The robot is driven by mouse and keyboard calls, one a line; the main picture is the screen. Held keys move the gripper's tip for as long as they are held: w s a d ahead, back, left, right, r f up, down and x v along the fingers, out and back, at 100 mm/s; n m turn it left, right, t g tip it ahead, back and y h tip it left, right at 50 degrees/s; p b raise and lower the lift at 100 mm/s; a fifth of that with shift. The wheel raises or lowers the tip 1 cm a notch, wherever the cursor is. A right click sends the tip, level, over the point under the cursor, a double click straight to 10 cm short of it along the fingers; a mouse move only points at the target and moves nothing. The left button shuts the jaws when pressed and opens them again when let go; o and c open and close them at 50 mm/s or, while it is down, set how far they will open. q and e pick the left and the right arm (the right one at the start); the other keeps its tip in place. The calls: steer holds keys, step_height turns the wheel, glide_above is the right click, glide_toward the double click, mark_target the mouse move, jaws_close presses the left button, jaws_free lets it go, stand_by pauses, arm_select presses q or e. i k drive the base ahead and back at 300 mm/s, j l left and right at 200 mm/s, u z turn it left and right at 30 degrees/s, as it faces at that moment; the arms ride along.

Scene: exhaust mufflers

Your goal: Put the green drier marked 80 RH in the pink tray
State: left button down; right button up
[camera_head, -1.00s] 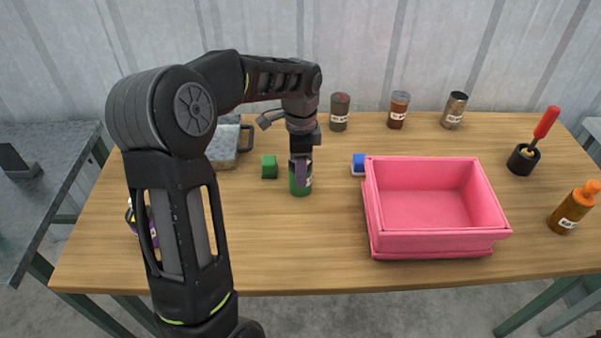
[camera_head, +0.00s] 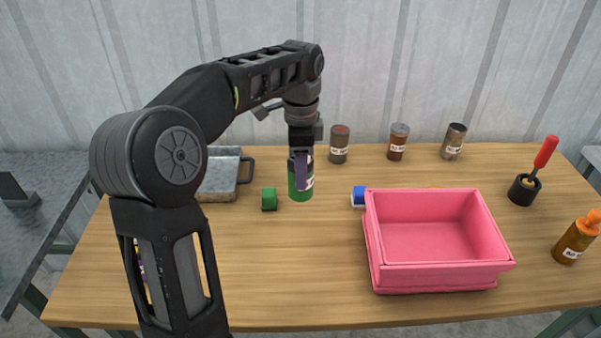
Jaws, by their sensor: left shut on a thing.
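The green drier (camera_head: 300,187) is a small green cylinder with a white label; the label's writing is too small to read. My left gripper (camera_head: 301,160) points down and is shut on the drier's upper part. The drier hangs upright and appears just above the table, left of the pink tray. The pink tray (camera_head: 438,278) stands at the right of the table and its visible inside is empty. My right gripper is not in view.
A green block (camera_head: 269,199) is left of the drier. A blue and white thing (camera_head: 358,197) touches or nearly touches the tray's left side. Several canisters (camera_head: 339,145) stand at the back. A metal pan (camera_head: 221,178) is behind my left arm. An orange bottle (camera_head: 575,240) is at the right.

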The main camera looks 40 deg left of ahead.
mark_target(423, 254)
steer(key=k+l, duration=0.8)
steer(key=l, duration=0.1)
